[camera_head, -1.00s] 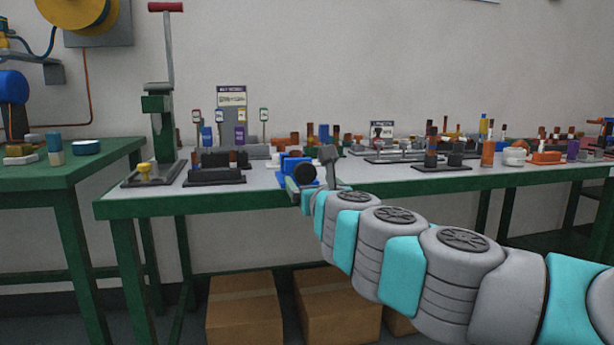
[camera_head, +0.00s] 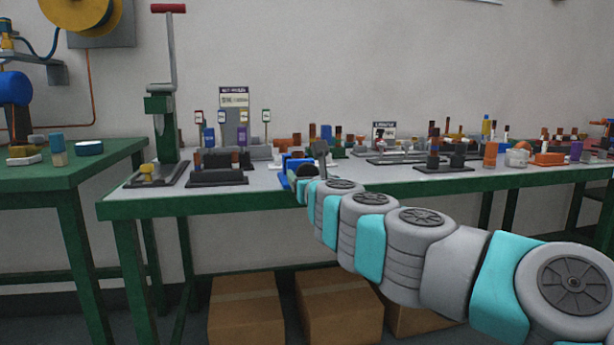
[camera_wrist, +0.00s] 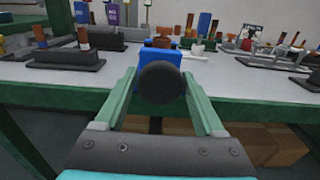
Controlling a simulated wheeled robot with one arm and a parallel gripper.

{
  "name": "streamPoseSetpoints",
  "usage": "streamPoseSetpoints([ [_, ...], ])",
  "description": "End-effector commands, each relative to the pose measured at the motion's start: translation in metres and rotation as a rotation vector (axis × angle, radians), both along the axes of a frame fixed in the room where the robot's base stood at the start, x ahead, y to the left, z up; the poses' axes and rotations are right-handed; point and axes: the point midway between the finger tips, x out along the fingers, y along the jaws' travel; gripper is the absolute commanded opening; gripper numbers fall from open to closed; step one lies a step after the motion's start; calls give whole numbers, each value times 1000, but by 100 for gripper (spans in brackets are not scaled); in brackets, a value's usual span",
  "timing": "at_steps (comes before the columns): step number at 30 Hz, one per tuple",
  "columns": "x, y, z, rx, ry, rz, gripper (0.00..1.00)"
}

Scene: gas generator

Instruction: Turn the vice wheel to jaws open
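The blue vice (camera_head: 292,162) sits at the front edge of the grey bench top in the head view, partly hidden by my arm. In the wrist view the vice's blue body (camera_wrist: 155,55) stands behind its round black wheel (camera_wrist: 162,84), which faces me. My gripper (camera_wrist: 160,78) is open, its two green fingers one on each side of the wheel. I cannot tell whether a finger touches the wheel. The vice jaws are not clear in either view. In the head view my gripper (camera_head: 305,176) is at the vice, mostly hidden by my wrist.
The green-edged bench (camera_head: 240,201) carries dark fixtures (camera_head: 217,177) left of the vice and several small coloured parts to the right. A green lever press (camera_head: 163,130) stands at the left end. Cardboard boxes (camera_head: 338,310) sit below the bench.

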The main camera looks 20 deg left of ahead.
Motion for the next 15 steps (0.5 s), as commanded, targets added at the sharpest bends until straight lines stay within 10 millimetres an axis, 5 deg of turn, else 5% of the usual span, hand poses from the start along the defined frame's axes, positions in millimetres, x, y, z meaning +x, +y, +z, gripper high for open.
streamPoseSetpoints([
  [15, 0, 0, 0, 0, 0, 0, 11],
])
